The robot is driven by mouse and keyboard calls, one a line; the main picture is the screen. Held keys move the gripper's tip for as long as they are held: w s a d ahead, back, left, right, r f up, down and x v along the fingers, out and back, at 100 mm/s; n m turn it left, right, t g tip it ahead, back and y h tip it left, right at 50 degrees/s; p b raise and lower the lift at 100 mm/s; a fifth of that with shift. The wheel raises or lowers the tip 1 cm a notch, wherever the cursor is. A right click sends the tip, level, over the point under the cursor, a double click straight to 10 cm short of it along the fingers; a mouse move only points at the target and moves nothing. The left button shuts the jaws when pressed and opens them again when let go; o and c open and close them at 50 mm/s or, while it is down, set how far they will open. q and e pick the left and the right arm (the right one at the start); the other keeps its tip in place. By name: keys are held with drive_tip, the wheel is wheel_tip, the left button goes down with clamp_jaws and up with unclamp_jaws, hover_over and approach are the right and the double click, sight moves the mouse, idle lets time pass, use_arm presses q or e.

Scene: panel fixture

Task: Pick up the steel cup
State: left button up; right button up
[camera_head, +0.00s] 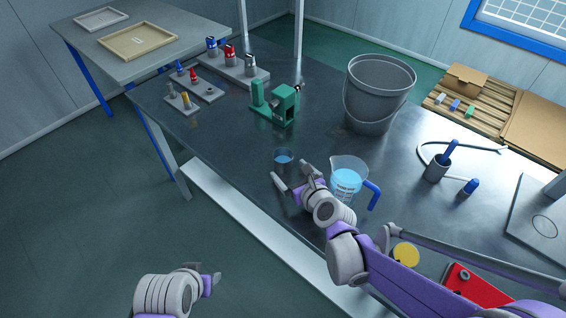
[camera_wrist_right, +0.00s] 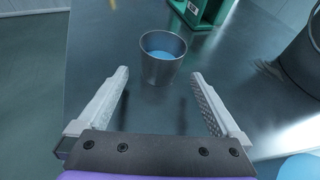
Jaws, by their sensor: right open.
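The steel cup (camera_head: 283,158) stands upright on the dark table, near its front edge, with blue liquid inside. In the right wrist view the cup (camera_wrist_right: 163,62) stands just beyond the fingertips, roughly centred between them. My right gripper (camera_head: 291,179) is open and empty, close in front of the cup and apart from it. Its two fingers show in the right wrist view (camera_wrist_right: 160,82), spread to either side. My left gripper (camera_head: 205,273) is low at the bottom left of the head view, away from the table; its jaw opening is unclear.
A clear jug (camera_head: 347,178) with blue liquid and a blue handle stands right beside my right gripper. A green vise-like fixture (camera_head: 275,103) stands behind the cup, with a grey bucket (camera_head: 378,95) to its right.

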sight(287, 167)
drive_tip(key=x, duration=0.3)
drive_tip(key=shift+w+a+f, duration=0.1)
drive_tip(key=shift+w+f, duration=0.05)
drive_tip(key=shift+w, duration=0.05)
drive_tip(key=shift+c, duration=0.2)
clamp_jaws()
drive_tip(key=shift+r, duration=0.2)
